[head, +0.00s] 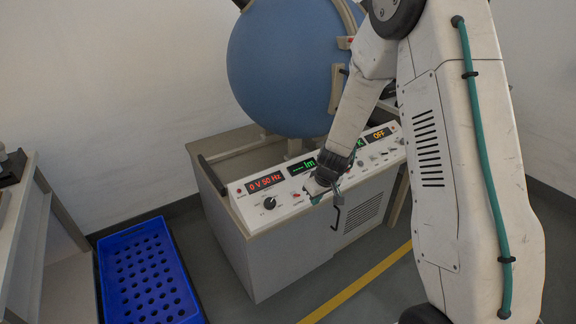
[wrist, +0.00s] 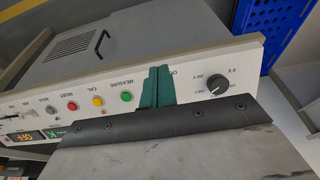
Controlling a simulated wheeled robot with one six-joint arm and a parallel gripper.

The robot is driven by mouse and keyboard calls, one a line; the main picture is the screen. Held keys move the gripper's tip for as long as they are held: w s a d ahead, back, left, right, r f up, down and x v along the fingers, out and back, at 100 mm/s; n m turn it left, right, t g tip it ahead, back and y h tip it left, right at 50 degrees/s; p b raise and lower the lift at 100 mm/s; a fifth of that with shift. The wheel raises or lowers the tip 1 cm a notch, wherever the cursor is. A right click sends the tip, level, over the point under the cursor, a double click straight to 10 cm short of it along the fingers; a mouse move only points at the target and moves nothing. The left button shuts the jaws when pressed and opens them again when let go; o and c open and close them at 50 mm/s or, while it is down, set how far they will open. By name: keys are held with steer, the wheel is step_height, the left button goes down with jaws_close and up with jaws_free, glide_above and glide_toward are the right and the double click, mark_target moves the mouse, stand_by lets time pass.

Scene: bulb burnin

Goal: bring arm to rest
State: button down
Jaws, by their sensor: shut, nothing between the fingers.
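My arm reaches down from the top right of the head view to the control panel (head: 330,175) of a grey cabinet. My gripper (head: 322,190) is at the panel's front edge, in front of the middle display, and hides part of the panel. In the wrist view its teal fingers (wrist: 157,86) are together with nothing between them. They lie across the white panel strip, between a black rotary knob (wrist: 217,85) and a green button (wrist: 127,97). Whether they touch the panel cannot be told.
A large blue sphere (head: 280,65) stands behind the panel. A blue perforated crate (head: 105,270) is on the floor at left, by a shelf unit (head: 40,215). A black handle (head: 337,218) juts from the cabinet front. The floor by the yellow line (head: 350,288) is clear.

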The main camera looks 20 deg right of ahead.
steer(key=s+a+r+m+g, duration=0.1)
steer(key=s+a+r, duration=0.1)
steer(key=s+r, duration=1.3)
steer(key=s+a+r+m, duration=0.2)
steer(key=s+r, duration=1.4)
steer(key=s, duration=0.3)
steer(key=shift+a+g+h, duration=0.35)
steer(key=shift+g+h, duration=0.05)
steer(key=shift+s, duration=0.1)
